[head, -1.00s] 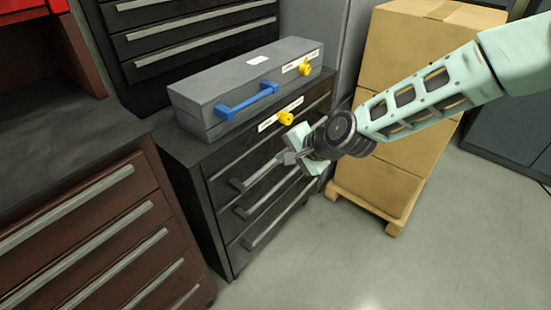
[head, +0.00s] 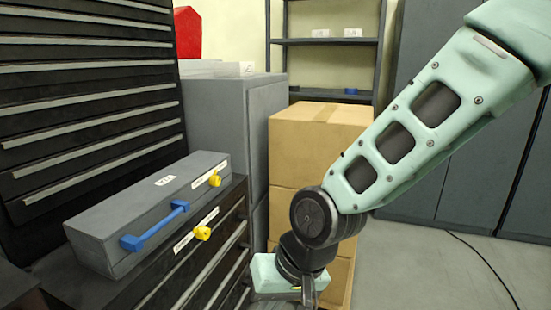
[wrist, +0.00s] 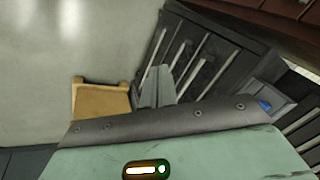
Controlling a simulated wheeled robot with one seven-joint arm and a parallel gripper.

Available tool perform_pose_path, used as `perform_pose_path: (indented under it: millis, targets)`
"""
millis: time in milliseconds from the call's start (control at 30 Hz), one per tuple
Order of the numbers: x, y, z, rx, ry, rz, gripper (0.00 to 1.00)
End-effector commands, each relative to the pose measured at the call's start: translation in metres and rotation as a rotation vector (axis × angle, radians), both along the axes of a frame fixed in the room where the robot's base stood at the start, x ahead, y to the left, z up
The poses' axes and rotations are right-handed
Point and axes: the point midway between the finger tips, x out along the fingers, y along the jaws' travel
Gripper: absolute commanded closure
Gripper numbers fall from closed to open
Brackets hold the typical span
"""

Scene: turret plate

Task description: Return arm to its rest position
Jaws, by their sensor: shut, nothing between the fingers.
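My arm reaches in from the upper right of the head view and bends down at a dark round joint. My gripper (head: 308,292) hangs at the bottom middle of the head view, in front of the cardboard boxes and to the right of the black drawer cabinet. In the wrist view the fingers of my gripper (wrist: 158,88) are together with nothing between them, and the cabinet drawers lie beyond them.
A grey case (head: 130,215) with a blue handle (head: 155,228) and a yellow knob (head: 215,179) sits on the black cabinet (head: 205,270). Grey floor (head: 430,270) is open at right.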

Motion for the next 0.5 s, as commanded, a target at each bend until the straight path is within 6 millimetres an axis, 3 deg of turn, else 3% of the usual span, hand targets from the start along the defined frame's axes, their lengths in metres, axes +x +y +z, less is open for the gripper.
perform_pose_path:
  millis: [100,200,500]
  targets:
    - [-0.036,-0.045,0.018,-0.116,-0.026,0.115,1.00]
    - [-0.061,-0.077,0.027,-0.193,-0.028,0.189,1.00]
    - [-0.120,-0.149,0.044,-0.333,-0.008,0.336,1.00]
